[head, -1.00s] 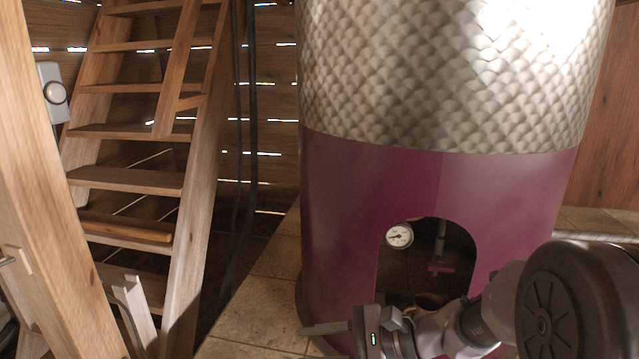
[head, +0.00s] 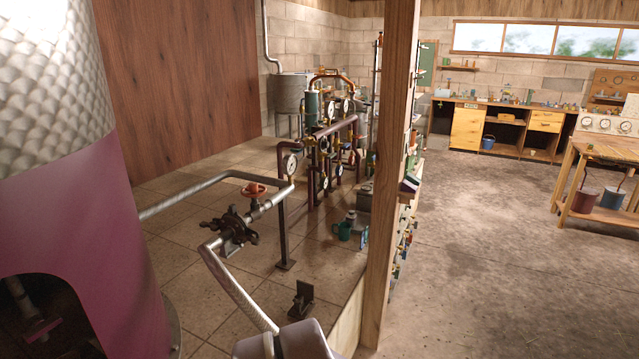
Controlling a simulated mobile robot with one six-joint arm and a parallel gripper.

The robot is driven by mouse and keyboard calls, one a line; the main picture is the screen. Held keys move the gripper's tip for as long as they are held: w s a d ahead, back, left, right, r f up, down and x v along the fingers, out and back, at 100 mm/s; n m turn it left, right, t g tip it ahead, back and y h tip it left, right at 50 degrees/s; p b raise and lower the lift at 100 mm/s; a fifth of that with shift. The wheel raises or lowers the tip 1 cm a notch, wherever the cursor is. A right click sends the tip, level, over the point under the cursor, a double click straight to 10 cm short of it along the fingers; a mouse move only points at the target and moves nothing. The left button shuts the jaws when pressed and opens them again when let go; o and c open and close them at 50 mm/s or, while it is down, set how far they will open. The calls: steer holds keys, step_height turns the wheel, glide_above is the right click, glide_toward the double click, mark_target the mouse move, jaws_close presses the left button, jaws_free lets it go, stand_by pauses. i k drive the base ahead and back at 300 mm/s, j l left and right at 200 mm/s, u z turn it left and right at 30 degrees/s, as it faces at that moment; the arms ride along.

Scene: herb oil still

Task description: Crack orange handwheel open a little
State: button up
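The orange handwheel (head: 253,190) is a small orange-red wheel on top of a valve in the grey pipe that runs out from the still. It sits left of the picture's middle. A round white gauge (head: 290,165) stands right of the handwheel. Nothing touches the handwheel.
The purple still (head: 115,230) with its scaled metal top fills the left side. A wooden post (head: 390,180) stands right of the pipework. Behind is a cluster of pipes and gauges (head: 325,140). Open floor (head: 480,240) lies to the right, with a wooden table (head: 600,155).

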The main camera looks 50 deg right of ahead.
mark_target(253, 188)
steer(key=z, duration=0.95)
